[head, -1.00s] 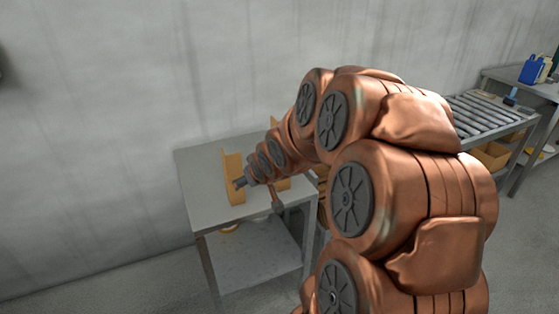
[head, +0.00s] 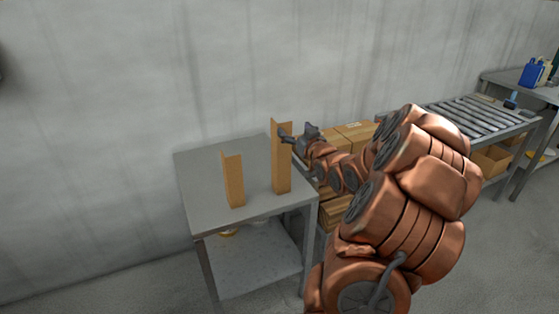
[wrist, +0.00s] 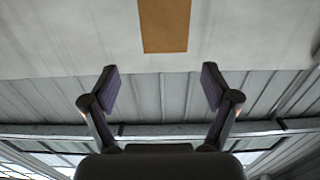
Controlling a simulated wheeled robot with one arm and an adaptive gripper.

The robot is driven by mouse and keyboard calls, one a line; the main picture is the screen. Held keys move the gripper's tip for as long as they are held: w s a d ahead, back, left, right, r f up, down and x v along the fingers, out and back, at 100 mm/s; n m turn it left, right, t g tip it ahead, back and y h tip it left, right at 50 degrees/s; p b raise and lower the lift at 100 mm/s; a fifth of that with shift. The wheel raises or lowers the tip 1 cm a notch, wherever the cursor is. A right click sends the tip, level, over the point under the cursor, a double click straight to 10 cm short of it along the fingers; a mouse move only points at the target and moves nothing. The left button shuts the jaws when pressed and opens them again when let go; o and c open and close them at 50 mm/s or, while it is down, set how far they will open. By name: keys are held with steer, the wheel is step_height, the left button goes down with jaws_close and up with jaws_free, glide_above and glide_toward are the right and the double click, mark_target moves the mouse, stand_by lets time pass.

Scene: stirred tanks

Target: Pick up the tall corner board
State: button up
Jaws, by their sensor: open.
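The tall corner board (head: 281,165) is tan and stands upright near the right edge of the grey table (head: 200,190). A shorter tan corner board (head: 233,182) stands upright to its left. My gripper (head: 288,137) is beside the upper part of the tall board, on its right in the head view. I cannot tell there whether it touches the board. In the wrist view my gripper (wrist: 160,88) is open, with nothing between its fingers. A tan board (wrist: 165,24) shows ahead of the fingertips, between them in direction and apart from them.
Cardboard boxes (head: 355,133) are behind and below my arm on the right. A roller conveyor (head: 465,117) runs to the back right, near a blue container (head: 531,71). The table has a lower shelf (head: 250,262). The left of the tabletop is clear.

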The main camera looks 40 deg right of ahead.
mark_target(285, 124)
steer(key=shift+a+f+p+x, duration=0.15)
steer(key=shift+p+x, duration=0.35)
steer(key=shift+x, duration=1)
steer(key=shift+a+f+p+x, duration=0.15)
steer(key=shift+p+x, duration=0.3)
steer(key=shift+x, duration=1.1)
steer(key=shift+w, duration=0.1)
steer(key=c, duration=1.4)
steer(key=shift+r, duration=0.1)
